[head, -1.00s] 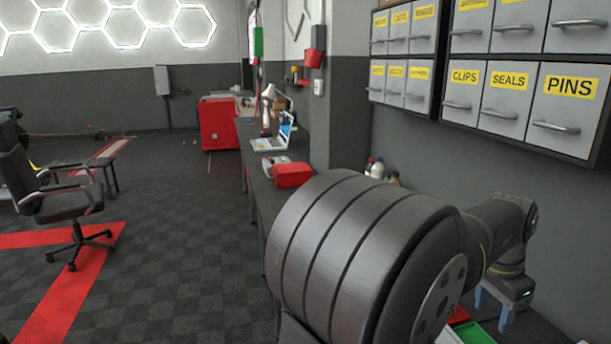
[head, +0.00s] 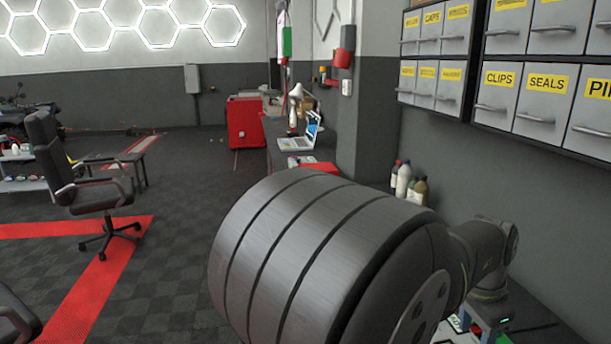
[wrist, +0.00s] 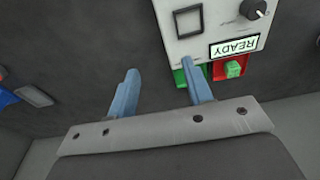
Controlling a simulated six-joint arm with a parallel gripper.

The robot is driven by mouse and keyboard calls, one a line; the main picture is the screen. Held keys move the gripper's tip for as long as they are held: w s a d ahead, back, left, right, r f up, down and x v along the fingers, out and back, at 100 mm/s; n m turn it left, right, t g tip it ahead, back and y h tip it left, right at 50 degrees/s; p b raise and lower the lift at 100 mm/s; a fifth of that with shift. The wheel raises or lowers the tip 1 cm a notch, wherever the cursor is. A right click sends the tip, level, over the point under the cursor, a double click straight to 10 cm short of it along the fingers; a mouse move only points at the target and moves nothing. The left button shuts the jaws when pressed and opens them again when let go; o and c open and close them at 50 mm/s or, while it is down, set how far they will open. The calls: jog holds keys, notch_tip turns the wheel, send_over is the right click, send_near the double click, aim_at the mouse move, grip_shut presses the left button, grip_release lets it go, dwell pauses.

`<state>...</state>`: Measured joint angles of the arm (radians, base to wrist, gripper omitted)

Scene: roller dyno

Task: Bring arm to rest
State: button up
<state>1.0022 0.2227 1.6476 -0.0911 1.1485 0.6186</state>
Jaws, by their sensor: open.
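My gripper (wrist: 160,88) shows two blue fingers in the wrist view, spread apart with nothing between them. In the head view only part of the gripper (head: 488,331) shows, low at the right; its fingertips are cut off by the bottom edge. My arm reaches across the lower middle of the head view and hides part of the bench.
Bottles (head: 404,182) stand by the right wall below labelled drawers (head: 545,95). A laptop (head: 300,138) sits farther back. A chair (head: 85,195) stands on the open floor at left.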

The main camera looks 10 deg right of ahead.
jog(key=shift+w+a+f, duration=0.1)
jog(key=shift+w+f, duration=0.3)
jog(key=shift+w, duration=0.3)
jog(key=shift+w+a+f, duration=0.1)
jog(key=shift+w+f, duration=0.3)
jog(key=shift+w, duration=0.25)
